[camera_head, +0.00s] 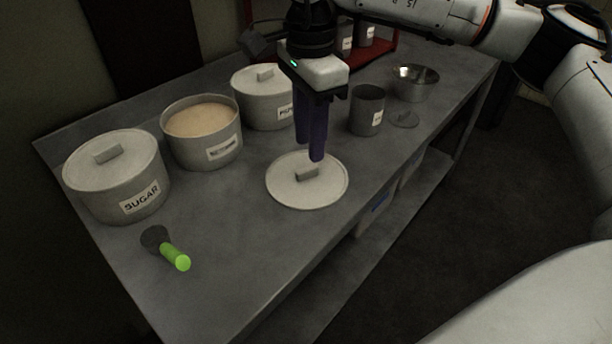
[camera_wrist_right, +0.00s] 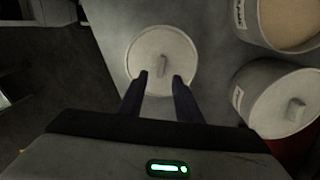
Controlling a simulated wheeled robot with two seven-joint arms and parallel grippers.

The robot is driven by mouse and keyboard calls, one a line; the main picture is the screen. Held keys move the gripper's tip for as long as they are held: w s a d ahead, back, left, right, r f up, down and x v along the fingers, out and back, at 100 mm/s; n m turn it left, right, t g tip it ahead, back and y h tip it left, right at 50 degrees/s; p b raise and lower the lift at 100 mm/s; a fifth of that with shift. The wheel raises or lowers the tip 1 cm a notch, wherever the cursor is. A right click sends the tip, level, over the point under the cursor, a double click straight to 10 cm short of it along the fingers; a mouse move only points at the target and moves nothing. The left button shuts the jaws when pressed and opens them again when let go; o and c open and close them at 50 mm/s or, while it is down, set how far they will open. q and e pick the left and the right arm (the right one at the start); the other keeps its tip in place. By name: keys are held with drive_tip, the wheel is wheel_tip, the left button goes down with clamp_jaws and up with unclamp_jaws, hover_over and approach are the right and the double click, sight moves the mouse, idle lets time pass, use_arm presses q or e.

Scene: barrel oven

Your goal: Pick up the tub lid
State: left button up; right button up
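The tub lid (camera_head: 290,190) is a pale round disc with a small block handle (camera_head: 307,174). It lies flat on the grey table near its front edge. My right gripper (camera_head: 310,158) points down over the lid with its dark fingers above the handle. In the right wrist view the lid (camera_wrist_right: 150,50) shows whole, and the handle (camera_wrist_right: 162,63) lies between the lines of the two fingers (camera_wrist_right: 160,76). The fingers are apart with nothing between them, a little above the lid. An open tub (camera_head: 203,143) of tan powder stands behind the lid to the left. My left gripper is not seen.
The lidded sugar tub (camera_head: 118,185) stands at the left, and another lidded tub (camera_head: 263,100) stands behind the gripper. A green-handled scoop (camera_head: 168,250) lies at the front left. A grey canister (camera_head: 367,112), a small lid (camera_head: 404,119) and a metal bowl (camera_head: 415,85) stand to the right.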

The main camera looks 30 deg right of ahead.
sight(307, 169)
wheel_tip(307, 169, down, 6)
drive_tip(key=shift+w+a, duration=0.1)
drive_tip(key=shift+a, duration=0.05)
idle(0.3)
clamp_jaws()
